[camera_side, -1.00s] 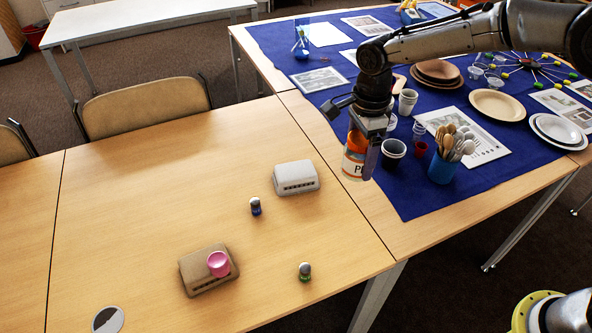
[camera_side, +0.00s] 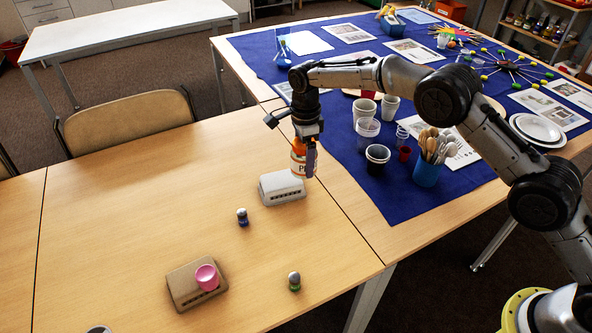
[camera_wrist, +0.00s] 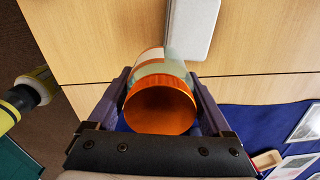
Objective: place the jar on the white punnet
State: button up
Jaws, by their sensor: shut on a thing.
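My gripper (camera_side: 304,160) is shut on the jar (camera_side: 298,165), which has a white and orange label. In the wrist view the jar's orange lid (camera_wrist: 160,105) faces the camera, between the two fingers. The white punnet (camera_side: 275,190) lies upside down on the wooden table, slotted side toward the front. In the side view the jar hangs upright at the punnet's back right end and overlaps it in the picture. In the wrist view the punnet (camera_wrist: 192,25) shows beyond the jar, up and to the right. The height gap between them is unclear.
A brown punnet (camera_side: 182,290) with a pink cup (camera_side: 206,277) on it stands front left. Cups (camera_side: 377,158) and a spoon holder (camera_side: 427,173) crowd the blue cloth at right.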

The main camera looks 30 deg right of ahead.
aim_at(296, 162)
jog(key=shift+w+a+f, duration=0.2)
jog(key=shift+w+f, duration=0.5)
jog(key=shift+f, duration=0.1)
jog(key=shift+w+a+f, duration=0.2)
jog(key=shift+w+f, duration=0.5)
jog(key=shift+f, duration=1.6)
jog(key=shift+f, duration=0.15)
jog(key=o, duration=1.3)
notch_tip(296, 162, up, 12)
jog(key=shift+r, duration=0.1)
